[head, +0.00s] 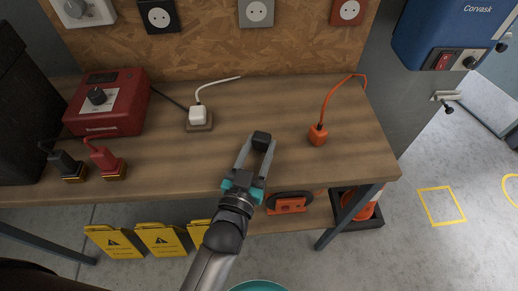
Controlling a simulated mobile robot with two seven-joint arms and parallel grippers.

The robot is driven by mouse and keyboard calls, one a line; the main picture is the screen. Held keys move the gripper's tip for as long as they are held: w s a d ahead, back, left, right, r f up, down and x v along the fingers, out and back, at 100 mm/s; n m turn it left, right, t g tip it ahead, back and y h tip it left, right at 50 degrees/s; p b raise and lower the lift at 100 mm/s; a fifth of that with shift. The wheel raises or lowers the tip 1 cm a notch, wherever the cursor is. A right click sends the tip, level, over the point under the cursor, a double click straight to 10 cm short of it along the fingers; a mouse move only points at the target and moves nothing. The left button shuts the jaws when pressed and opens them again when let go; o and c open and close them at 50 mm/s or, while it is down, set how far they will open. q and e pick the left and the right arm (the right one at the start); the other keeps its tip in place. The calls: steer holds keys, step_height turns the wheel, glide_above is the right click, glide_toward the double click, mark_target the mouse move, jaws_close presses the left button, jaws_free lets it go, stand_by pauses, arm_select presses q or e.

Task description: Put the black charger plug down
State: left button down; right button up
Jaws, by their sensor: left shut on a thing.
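The black charger plug (261,141) is a small dark block between the fingertips of my left gripper (257,147). The gripper is shut on it, over the front middle of the wooden workbench (235,98). Whether the plug touches the bench top or hangs just above it, I cannot tell. No cord shows on it. My right gripper is not in view.
A white plug (198,115) with a cord stands left of the gripper, and an orange plug (318,134) stands right. A red box (108,103), a red plug (104,159) and another black plug (66,164) are farther left. Sockets line the back board.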

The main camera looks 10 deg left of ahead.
arm_select(q)
steer(key=shift+f+b, duration=0.3)
steer(key=shift+f, duration=0.25)
steer(key=shift+c, duration=1.7)
jaws_free()
steer(key=shift+r, duration=0.1)
steer(key=shift+r, duration=0.3)
steer(key=shift+s+r+p, duration=0.15)
steer(key=shift+r+p, duration=0.15)
steer(key=shift+p, duration=0.1)
steer(key=s+a+p, duration=0.1)
steer(key=s+a, duration=0.1)
steer(key=s, duration=0.9)
steer(key=shift+s, duration=0.25)
